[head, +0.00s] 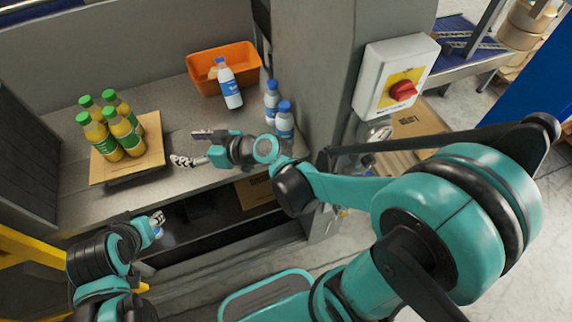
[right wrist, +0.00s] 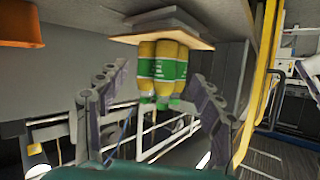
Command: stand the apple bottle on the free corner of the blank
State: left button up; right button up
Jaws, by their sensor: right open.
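The blank (head: 156,154) is a flat brown cardboard sheet at the left of the grey worktop. Several yellow bottles with green caps and labels (head: 108,144) stand close together on it; I cannot tell which is the task's apple bottle. The blank's right-hand strip looks bare. My right gripper (head: 193,147) is open and empty, just right of the blank and apart from it. In the right wrist view the bottles (right wrist: 162,66) appear upside down beyond the spread fingers. My left gripper (head: 157,224) is low at the worktop's front edge; its fingers are too small to read.
An orange bin (head: 205,70) stands at the back, with a blue-labelled bottle (head: 230,88) at its front. Two blue-capped bottles (head: 285,122) stand beside the grey pillar (head: 320,80). The worktop between blank and bin is clear. A box with a red knob (head: 402,91) is on the pillar.

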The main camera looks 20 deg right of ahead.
jog(key=s+d+f+m+g+h, duration=0.1)
jog(key=s+d+m+h, duration=0.3)
jog(key=s+d, duration=0.3)
jog(key=s+d+f+m+g+h, duration=0.1)
jog(key=s+d+m+h, duration=0.2)
jog(key=d, duration=1.1)
jog(key=s+h, duration=0.2)
jog(key=s, duration=0.2)
jog(key=shift+s+f+m+h, duration=0.2)
jog(key=shift+m+h, duration=0.2)
jog(key=shift+a, duration=0.1)
